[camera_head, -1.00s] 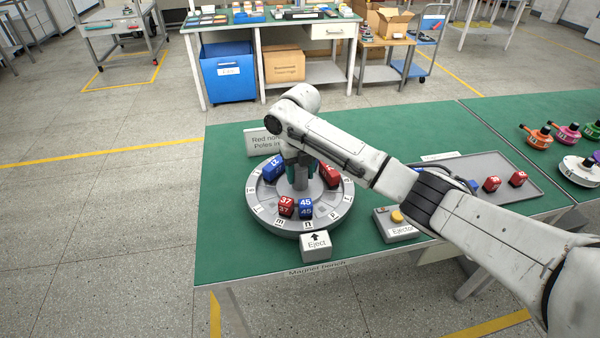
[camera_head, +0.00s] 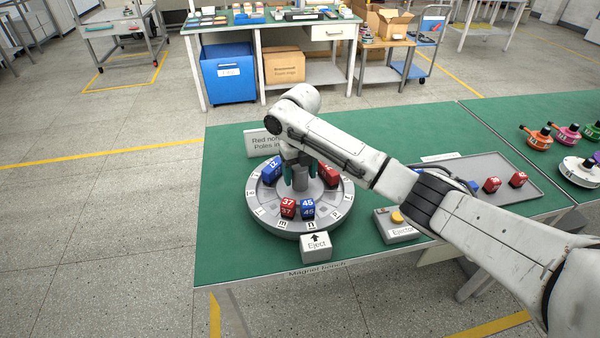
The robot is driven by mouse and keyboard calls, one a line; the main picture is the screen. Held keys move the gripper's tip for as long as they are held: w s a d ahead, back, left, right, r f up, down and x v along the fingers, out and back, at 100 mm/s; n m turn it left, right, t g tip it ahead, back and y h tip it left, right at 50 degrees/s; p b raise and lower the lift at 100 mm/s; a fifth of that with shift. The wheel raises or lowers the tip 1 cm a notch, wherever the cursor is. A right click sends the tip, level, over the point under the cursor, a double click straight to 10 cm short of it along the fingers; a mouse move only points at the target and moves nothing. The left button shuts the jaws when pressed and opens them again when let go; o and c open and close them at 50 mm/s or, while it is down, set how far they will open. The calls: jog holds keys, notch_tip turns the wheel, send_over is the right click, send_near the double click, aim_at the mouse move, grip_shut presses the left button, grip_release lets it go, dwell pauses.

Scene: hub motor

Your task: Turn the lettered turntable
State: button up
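The lettered turntable (camera_head: 270,221) is a round grey disc with letter labels around its rim, on the green bench at centre. A red block marked 37 (camera_head: 288,208) and a blue block marked 45 (camera_head: 308,208) sit side by side at its front. Another blue block (camera_head: 271,172) is at its back left and a red block (camera_head: 329,175) at its right. My gripper (camera_head: 300,186) points down at the turntable's central post. Its fingertips are partly hidden, and I cannot tell whether they grip the post.
An Eject marker (camera_head: 316,247) stands at the turntable's front edge. An Ejector box (camera_head: 396,226) with a yellow button is to the right. A grey tray (camera_head: 480,165) with blocks lies behind my arm. A sign (camera_head: 262,142) stands at the back left.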

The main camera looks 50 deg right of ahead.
jog(key=shift+o, duration=0.6)
notch_tip(320, 180, up, 11)
jog(key=shift+f+b, duration=0.15)
jog(key=shift+b, duration=0.3)
dwell(0.5)
